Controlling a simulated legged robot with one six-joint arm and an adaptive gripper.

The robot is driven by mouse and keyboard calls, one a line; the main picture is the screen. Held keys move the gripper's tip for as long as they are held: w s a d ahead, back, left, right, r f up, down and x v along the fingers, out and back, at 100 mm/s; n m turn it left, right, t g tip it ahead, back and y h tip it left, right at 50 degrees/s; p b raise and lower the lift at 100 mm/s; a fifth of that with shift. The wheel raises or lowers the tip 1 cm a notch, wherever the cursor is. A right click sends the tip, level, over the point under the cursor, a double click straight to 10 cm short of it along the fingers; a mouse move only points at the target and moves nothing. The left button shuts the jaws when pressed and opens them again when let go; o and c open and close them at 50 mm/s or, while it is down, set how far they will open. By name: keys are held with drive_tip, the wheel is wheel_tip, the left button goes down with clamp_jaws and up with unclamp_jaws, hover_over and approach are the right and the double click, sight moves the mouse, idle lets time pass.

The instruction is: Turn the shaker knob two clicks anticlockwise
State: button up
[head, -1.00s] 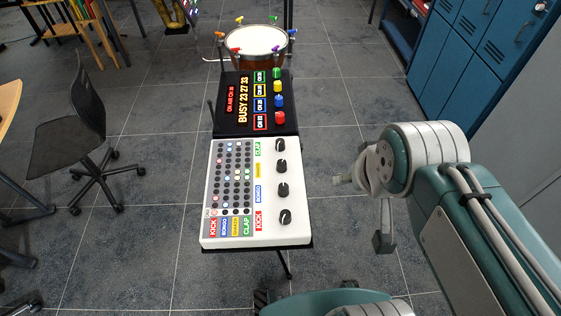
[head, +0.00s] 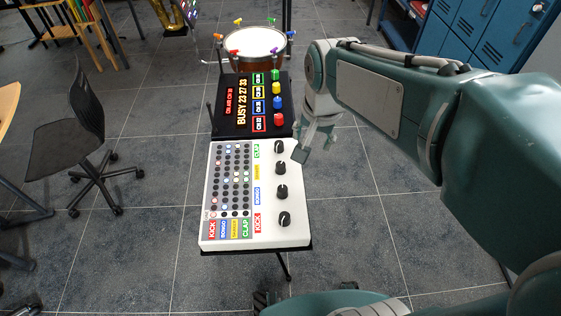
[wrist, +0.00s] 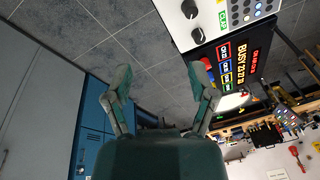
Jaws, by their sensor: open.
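The white drum panel (head: 240,244) has a column of black knobs at its right side. The shaker knob (head: 280,168) is second from the top, beside the yellow label. In the wrist view the shaker knob (wrist: 189,9) is at the top edge. The clap knob (head: 280,146) is just above it in the head view and also shows in the wrist view (wrist: 198,36). My gripper (head: 303,152) is open and empty, at the panel's upper right edge, right of these two knobs and apart from them. Its spread fingers show in the wrist view (wrist: 158,92).
A black panel (head: 222,104) with lit text and coloured buttons adjoins the white one at the far end. A drum (head: 256,42) stands beyond it. Blue lockers (head: 477,30) are at upper right, an office chair (head: 70,150) at left.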

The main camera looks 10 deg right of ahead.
sight(281, 164)
drive_tip(key=w+a+f+m+g, duration=0.2)
drive_tip(key=w+a+f+m, duration=0.25)
drive_tip(key=w+f, duration=0.3)
drive_tip(key=shift+n, duration=0.35)
drive_tip(key=f, duration=0.7)
drive_tip(key=a+f, duration=0.1)
drive_tip(key=f, duration=0.2)
drive_tip(key=shift+w+f, duration=0.1)
drive_tip(key=shift+f, duration=0.2)
clamp_jaws()
